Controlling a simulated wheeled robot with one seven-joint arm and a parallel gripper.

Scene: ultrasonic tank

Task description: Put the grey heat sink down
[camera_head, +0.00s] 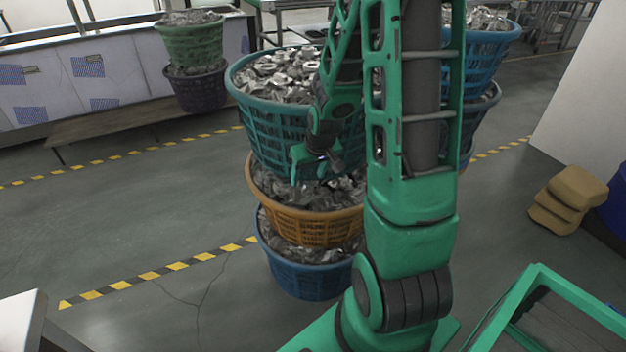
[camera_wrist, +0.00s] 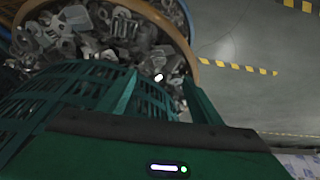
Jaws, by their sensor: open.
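My gripper (camera_head: 316,172) is open and hangs by the lower wall of the teal basket (camera_head: 258,118), above the metal parts in the orange basket (camera_head: 300,224). In the wrist view, its two green fingers stand apart with the gap (camera_wrist: 160,78) between them, and nothing is held there. A finned grey piece (camera_wrist: 124,28) lies among the loose metal parts and may be the grey heat sink; I cannot be sure which piece it is.
The blue basket (camera_head: 310,280) is at the bottom of the stack. More stacked baskets (camera_head: 483,55) stand at the right behind my arm, and a green basket (camera_head: 192,42) at the back left. Yellow-black floor tape (camera_head: 165,270) crosses open floor at left.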

